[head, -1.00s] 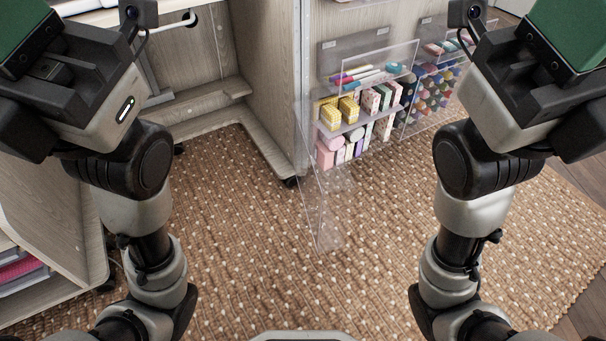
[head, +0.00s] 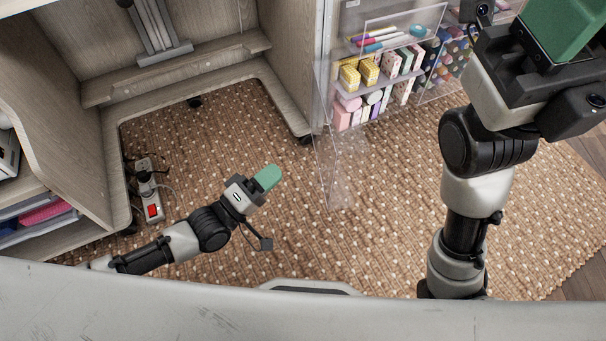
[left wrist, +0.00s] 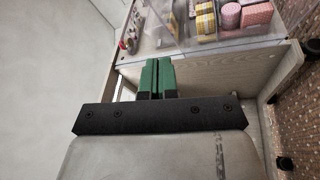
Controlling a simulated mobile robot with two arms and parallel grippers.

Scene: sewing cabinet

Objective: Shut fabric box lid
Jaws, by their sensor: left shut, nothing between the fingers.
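In the head view, a clear-walled box (head: 400,60) on the cabinet side holds pens, yellow packs and pastel rolls. A clear panel (head: 327,150) hangs down beside its left end, over the rug; I cannot tell for sure whether it is the fabric box lid. My left gripper (head: 268,177) has green fingers, shut and empty, over the rug to the left of the panel and apart from it. In the left wrist view the shut fingers (left wrist: 157,78) point toward the clear box wall and the wooden cabinet edge. My right gripper (head: 565,28) is cut off at the top right.
The wooden cabinet (head: 180,75) stands open at the back left, with a leg and caster near the panel. A power strip (head: 150,190) with cords lies on the rug at left. The rug (head: 370,230) is clear in the middle.

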